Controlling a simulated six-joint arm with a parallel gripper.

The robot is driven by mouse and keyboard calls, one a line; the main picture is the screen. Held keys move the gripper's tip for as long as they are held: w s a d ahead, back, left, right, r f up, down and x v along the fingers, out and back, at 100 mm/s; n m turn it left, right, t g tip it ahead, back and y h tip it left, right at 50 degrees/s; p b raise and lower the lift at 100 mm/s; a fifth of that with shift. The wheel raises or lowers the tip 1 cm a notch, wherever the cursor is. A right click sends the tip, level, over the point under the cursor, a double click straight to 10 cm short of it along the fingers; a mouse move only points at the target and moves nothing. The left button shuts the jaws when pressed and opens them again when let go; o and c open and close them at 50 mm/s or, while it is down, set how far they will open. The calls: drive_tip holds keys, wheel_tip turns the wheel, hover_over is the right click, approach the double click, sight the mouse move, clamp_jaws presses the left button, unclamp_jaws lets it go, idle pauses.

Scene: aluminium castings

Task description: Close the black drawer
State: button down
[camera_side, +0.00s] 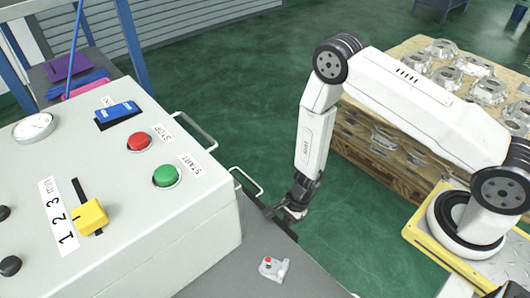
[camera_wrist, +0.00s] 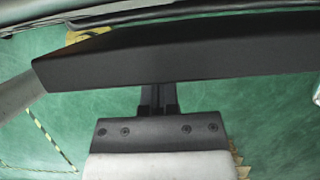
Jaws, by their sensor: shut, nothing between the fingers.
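A long black panel, which looks like the front of the black drawer (camera_wrist: 200,52), crosses the wrist view. In the side view, a dark edge beside the control box at the table's side may be the same drawer, but it is small and mostly hidden. My gripper (camera_side: 292,212) hangs beside that edge, low at the table's side. In the wrist view my gripper (camera_wrist: 159,97) has its fingers together, with nothing seen in them. Its tips reach the lower edge of the black panel and are hidden there; I cannot tell whether they touch.
The grey control box (camera_side: 130,200) with buttons stands on the table (camera_side: 225,280), left of my gripper. Light wire handles (camera_side: 247,181) stick out from its side. A small part with a red knob (camera_side: 270,267) lies on the table. A pallet crate (camera_side: 375,165) holds several castings.

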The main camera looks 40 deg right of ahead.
drive_tip(key=shift+d, duration=0.15)
drive_tip(key=d+r, duration=0.7)
drive_tip(key=r, duration=0.2)
drive_tip(key=shift+d+r, duration=0.15)
drive_tip(key=shift+d, duration=0.05)
idle(0.3)
drive_tip(key=w+d+f+y, duration=0.2)
drive_tip(key=w+d+y, duration=0.2)
drive_tip(key=w, duration=0.3)
drive_tip(key=shift+w+f+y, duration=0.2)
drive_tip(key=shift+f+y, duration=0.1)
drive_tip(key=shift+f, duration=0.1)
